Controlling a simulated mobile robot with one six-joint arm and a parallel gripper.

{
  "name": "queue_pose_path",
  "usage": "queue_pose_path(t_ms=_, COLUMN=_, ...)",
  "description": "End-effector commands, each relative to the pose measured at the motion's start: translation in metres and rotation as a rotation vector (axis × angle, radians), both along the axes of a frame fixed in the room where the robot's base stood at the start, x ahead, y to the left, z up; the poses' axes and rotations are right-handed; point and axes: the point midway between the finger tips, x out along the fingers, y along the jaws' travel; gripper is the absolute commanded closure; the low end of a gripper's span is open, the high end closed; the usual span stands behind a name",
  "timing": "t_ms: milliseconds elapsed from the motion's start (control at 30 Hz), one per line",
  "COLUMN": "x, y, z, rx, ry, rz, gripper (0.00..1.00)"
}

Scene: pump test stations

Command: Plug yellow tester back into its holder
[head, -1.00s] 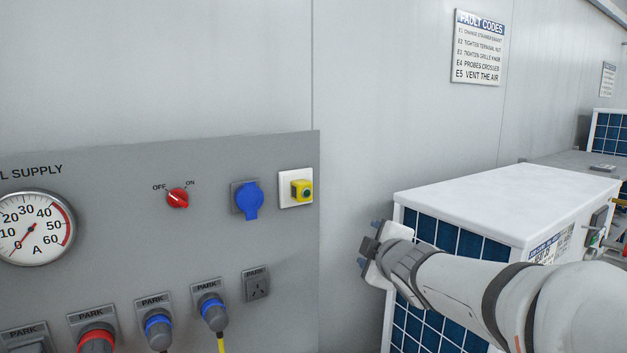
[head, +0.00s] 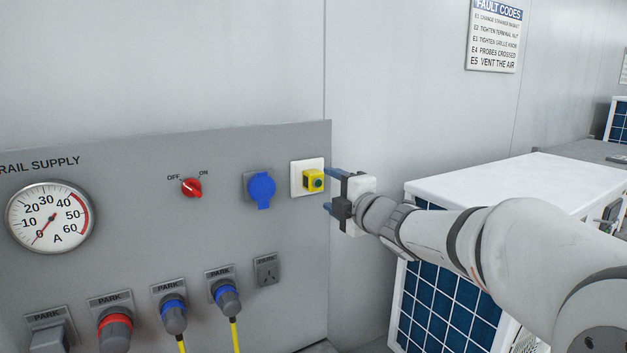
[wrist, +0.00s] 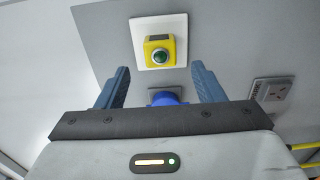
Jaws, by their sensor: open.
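The yellow tester (head: 314,181) is a small yellow block with a round dark-green lens on its face. It sits on a white square socket plate (head: 297,178) at the panel's upper right. It also shows in the wrist view (wrist: 159,49), ahead of the fingers. My gripper (head: 331,190) is open and empty, with its blue fingers just right of the tester, not around it. In the wrist view, the gripper (wrist: 160,80) has its fingers spread apart below the tester. A grey PARK socket (head: 266,270) with empty slots is lower on the panel; it shows at right in the wrist view (wrist: 272,92).
A blue covered socket (head: 261,189) is left of the tester, and a red OFF/ON knob (head: 192,188) farther left. Several parked plugs, including a blue-ringed one (head: 227,298), line the lower panel. A white-topped unit (head: 510,195) stands at right below my arm.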

Motion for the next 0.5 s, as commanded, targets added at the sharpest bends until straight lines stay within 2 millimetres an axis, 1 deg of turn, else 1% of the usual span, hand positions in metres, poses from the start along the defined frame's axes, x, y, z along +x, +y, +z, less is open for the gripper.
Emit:
queue_pose_path(t_ms=100, x=0.015, y=0.011, z=0.000, rx=0.001, ry=0.003, rz=0.001, gripper=0.38)
queue_pose_path(t_ms=300, x=0.039, y=0.026, z=-0.002, rx=0.000, ry=0.001, rz=0.000, gripper=0.38)
queue_pose_path(t_ms=500, x=0.054, y=0.036, z=-0.001, rx=0.001, ry=0.002, rz=-0.002, gripper=0.38)
